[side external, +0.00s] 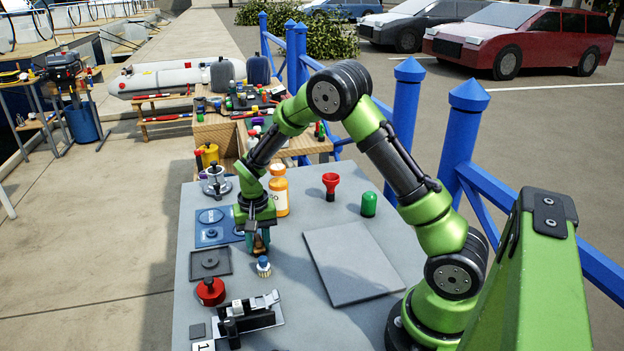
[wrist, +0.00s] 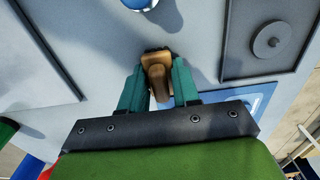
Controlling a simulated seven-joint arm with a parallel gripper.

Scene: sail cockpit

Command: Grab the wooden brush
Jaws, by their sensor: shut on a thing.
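The wooden brush (side external: 260,244) is a small brown piece at the lower end of my gripper (side external: 257,234), over the grey table. In the wrist view the brown brush (wrist: 157,70) sits between the two teal fingers of my gripper (wrist: 159,88), which are shut on its sides. Its bristles are not clearly visible, and I cannot tell whether it touches the table.
A red round knob (side external: 210,291), a black-and-silver fixture (side external: 245,318) and an orange bottle (side external: 278,193) are nearby. A flat grey panel (side external: 352,263) lies to the right.

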